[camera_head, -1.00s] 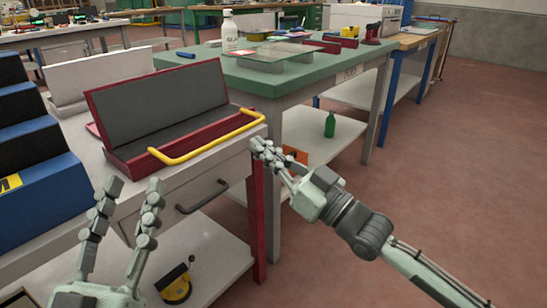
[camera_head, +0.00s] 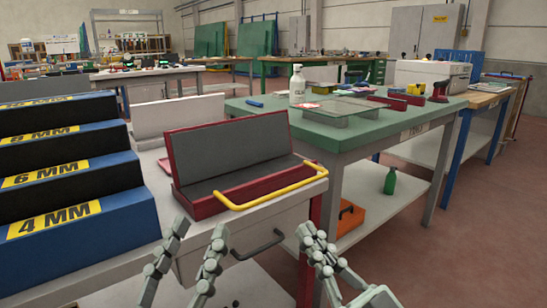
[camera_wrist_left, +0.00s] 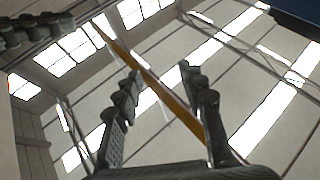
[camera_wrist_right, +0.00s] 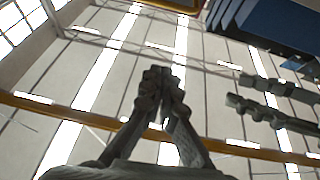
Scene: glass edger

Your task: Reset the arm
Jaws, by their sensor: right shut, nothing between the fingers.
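My left gripper (camera_head: 200,240) is in the lower middle of the head view, in front of the near table. Its two fingers stand apart, open and empty, and the left wrist view shows the same gap (camera_wrist_left: 157,80) against the ceiling. My right gripper (camera_head: 312,240) is to its right, by the table's red leg. Its fingers are together, and in the right wrist view the fingertips (camera_wrist_right: 160,82) meet with nothing between them. Both grippers point upward. Most of both arms lies outside the head view.
A blue stepped rack (camera_head: 80,215) stands at left. A green-topped table (camera_head: 355,138) carries a white bottle (camera_head: 297,85). Open floor (camera_head: 445,240) lies at right.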

